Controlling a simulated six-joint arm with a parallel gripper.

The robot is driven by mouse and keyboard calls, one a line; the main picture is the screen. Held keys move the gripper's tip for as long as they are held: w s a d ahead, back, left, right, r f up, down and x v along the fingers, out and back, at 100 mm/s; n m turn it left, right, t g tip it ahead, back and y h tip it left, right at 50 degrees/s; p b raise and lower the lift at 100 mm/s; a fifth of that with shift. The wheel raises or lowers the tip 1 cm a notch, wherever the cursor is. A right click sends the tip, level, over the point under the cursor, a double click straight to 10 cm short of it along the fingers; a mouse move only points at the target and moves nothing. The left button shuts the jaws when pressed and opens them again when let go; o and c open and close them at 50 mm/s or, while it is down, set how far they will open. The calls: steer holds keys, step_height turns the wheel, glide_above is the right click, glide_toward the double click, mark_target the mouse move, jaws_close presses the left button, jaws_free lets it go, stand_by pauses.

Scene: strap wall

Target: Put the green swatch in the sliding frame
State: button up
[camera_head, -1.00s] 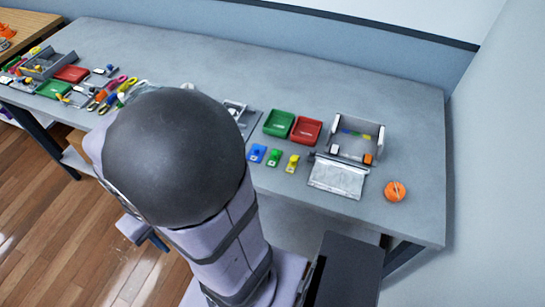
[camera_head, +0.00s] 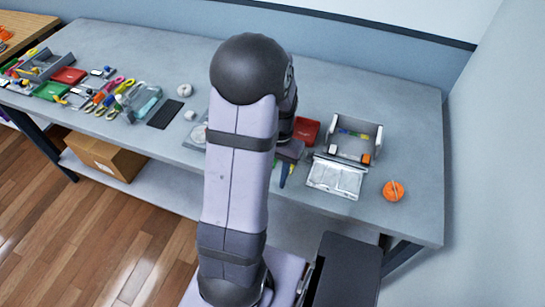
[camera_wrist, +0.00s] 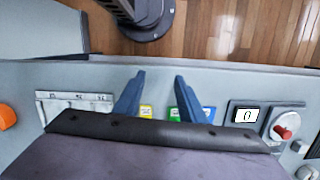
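The arm hides the swatches in the head view. My gripper (camera_wrist: 159,75) has two blue fingers spread apart with nothing seen held between them. In the head view it points down over the table's front part, left of the pale panel (camera_head: 335,177). A grey walled fixture (camera_head: 352,140) with coloured patches and an orange block stands behind this panel; I cannot tell which part is the sliding frame.
A red tray (camera_head: 307,131) is partly behind my arm. An orange ball-like object (camera_head: 393,191) sits near the right front. A display box (camera_wrist: 244,114) and a round dial with a red knob (camera_wrist: 285,130) show in the wrist view. Many tools and trays crowd the table's left.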

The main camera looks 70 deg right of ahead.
steer(key=d+m, duration=0.1)
steer(key=d, duration=0.1)
steer(key=d+r+m, duration=0.1)
steer(key=d, duration=0.1)
steer(key=d+m+h, duration=0.1)
steer(key=d+m, duration=0.1)
steer(key=d, duration=0.1)
steer(key=shift+w+r+t, duration=0.3)
steer(key=shift+r, duration=0.05)
steer(key=d+r+m, duration=0.1)
steer(key=m, duration=0.2)
steer(key=w+d+r+m, duration=0.1)
steer(key=m, duration=0.3)
steer(key=r+m, duration=0.1)
steer(key=m, duration=0.2)
steer(key=shift+w+d+r+m+t, duration=0.15)
steer(key=shift+w+d+m+t, duration=0.15)
steer(key=shift+d+m, duration=0.1)
steer(key=shift+w+f+p, duration=0.15)
steer(key=shift+f+p, duration=0.2)
steer(key=shift+f, duration=0.7)
steer(key=shift+w+a+f+p, duration=0.1)
steer(key=shift+w+f+p, duration=0.1)
steer(key=shift+f+p, duration=0.3)
steer(key=shift+w+f+p, duration=0.25)
steer(key=shift+f+p, duration=0.1)
steer(key=shift+f, duration=0.7)
steer(key=shift+w+f+p, duration=0.2)
steer(key=shift+f+p, duration=0.1)
steer(key=shift+f, duration=0.7)
